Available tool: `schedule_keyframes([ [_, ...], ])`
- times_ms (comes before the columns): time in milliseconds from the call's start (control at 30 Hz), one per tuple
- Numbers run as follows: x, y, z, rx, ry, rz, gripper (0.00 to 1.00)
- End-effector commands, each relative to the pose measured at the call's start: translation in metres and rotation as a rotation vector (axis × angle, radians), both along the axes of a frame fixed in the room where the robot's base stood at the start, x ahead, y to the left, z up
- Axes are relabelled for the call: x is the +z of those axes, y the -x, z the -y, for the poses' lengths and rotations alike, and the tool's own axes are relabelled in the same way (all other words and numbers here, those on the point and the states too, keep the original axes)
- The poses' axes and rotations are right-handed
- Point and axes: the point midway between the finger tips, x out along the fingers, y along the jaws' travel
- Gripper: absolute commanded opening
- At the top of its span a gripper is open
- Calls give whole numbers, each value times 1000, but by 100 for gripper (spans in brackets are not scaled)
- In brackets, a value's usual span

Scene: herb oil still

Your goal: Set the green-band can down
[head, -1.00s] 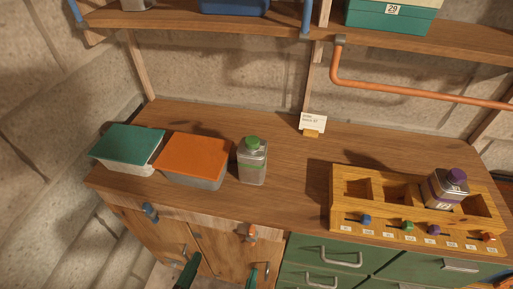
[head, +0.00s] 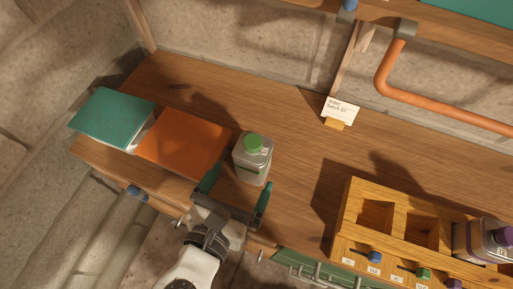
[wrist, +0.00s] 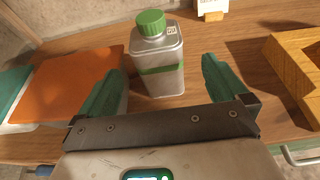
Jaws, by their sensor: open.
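The green-band can (head: 252,160) is a grey square can with a green cap and a green band. It stands upright on the wooden worktop (head: 290,121), just right of the orange-lidded box. In the wrist view the can (wrist: 158,62) stands beyond and between my fingers. My gripper (head: 236,190) is open at the worktop's front edge, its two green fingers spread on the near side of the can. In the wrist view my gripper (wrist: 164,88) holds nothing, and a gap shows between each finger and the can.
An orange-lidded box (head: 183,143) and a green-lidded box (head: 112,117) sit left of the can. A wooden rack (head: 350,208) with square compartments stands at right, holding a purple-capped can (head: 484,241). A small card (head: 341,110) stands behind. Worktop between can and rack is clear.

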Motion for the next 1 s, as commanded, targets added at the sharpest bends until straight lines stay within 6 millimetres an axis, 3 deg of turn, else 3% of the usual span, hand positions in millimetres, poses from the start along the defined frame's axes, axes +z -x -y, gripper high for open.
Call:
schedule_keyframes([
  [100, -6, -17, 7, -3, 1, 0, 100],
  [367, -12, -36, 13, 0, -1, 0, 100],
  [700, -28, -75, 23, -2, -1, -1, 100],
  [1000, -30, -80, 25, 1, -2, -1, 100],
])
